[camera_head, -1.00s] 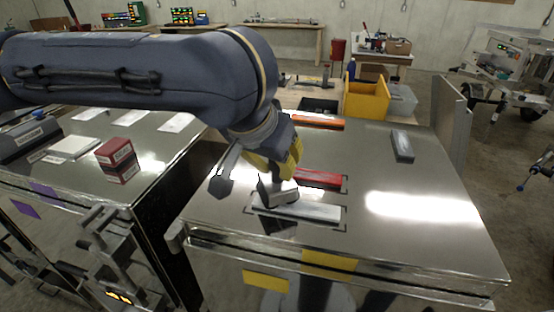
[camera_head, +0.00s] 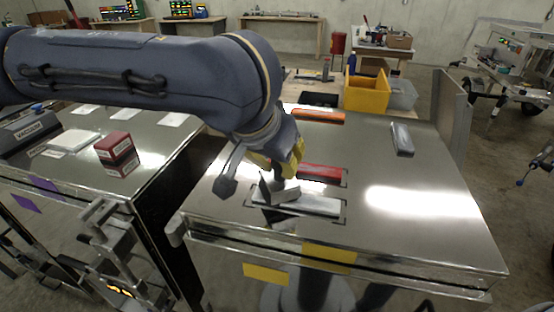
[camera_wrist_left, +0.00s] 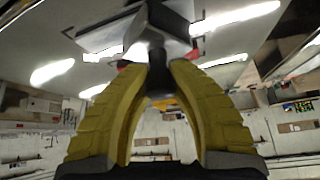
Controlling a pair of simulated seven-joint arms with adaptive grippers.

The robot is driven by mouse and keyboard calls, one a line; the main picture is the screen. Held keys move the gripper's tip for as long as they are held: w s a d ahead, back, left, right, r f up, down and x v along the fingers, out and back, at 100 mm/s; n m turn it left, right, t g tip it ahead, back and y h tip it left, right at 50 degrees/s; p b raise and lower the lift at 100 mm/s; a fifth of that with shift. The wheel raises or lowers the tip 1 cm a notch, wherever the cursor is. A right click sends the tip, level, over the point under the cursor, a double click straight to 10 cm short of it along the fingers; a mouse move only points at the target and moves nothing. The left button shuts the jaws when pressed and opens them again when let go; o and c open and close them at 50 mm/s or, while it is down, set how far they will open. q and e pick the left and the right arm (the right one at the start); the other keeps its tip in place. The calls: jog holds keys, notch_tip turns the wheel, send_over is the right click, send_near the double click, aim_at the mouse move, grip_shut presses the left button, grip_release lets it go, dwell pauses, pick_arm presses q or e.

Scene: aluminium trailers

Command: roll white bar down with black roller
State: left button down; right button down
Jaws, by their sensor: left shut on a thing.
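The white bar (camera_head: 318,206) lies flat in a dark-outlined slot on the metal table top. My left gripper (camera_head: 286,172), with yellow fingers, is shut on the handle of the black roller (camera_head: 284,195). The roller is over the left part of the white bar, tilted, and hides that part; I cannot tell whether it touches. In the left wrist view, the yellow fingers (camera_wrist_left: 158,58) close around the dark handle, and the roller's grey and dark head (camera_wrist_left: 115,30) is beyond the fingertips. My right gripper is not in view.
A red bar (camera_head: 322,174) and an orange bar (camera_head: 318,115) lie behind the white one. A grey tool (camera_head: 402,139) lies at right. A yellow bin (camera_head: 367,95) stands at the back. Red boxes (camera_head: 117,154) sit on the left table. The table's right side is mostly clear.

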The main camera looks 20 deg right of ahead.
pick_arm(q)
jog(key=shift+s+d+r, duration=0.1)
jog(key=shift+s+d, duration=0.35)
jog(key=shift+d, duration=0.3)
jog(key=shift+s+d, duration=0.4)
jog(key=shift+d, duration=0.3)
jog(key=shift+s+d+f, duration=0.1)
jog(key=shift+s+d, duration=0.3)
jog(key=shift+d, duration=0.25)
jog(key=shift+s+d+f, duration=0.1)
jog(key=shift+s+d, duration=0.35)
jog(key=shift+d, duration=0.25)
jog(key=shift+s+d, duration=0.4)
jog(key=shift+d, duration=0.25)
jog(key=shift+s+d+r, duration=0.1)
jog(key=shift+s+d, duration=0.3)
jog(key=shift+d, duration=0.25)
jog(key=shift+s+d+r, duration=0.1)
jog(key=shift+s+d, duration=0.25)
jog(key=shift+d, duration=0.3)
jog(key=shift+w+a, duration=0.1)
jog(key=shift+a, duration=0.05)
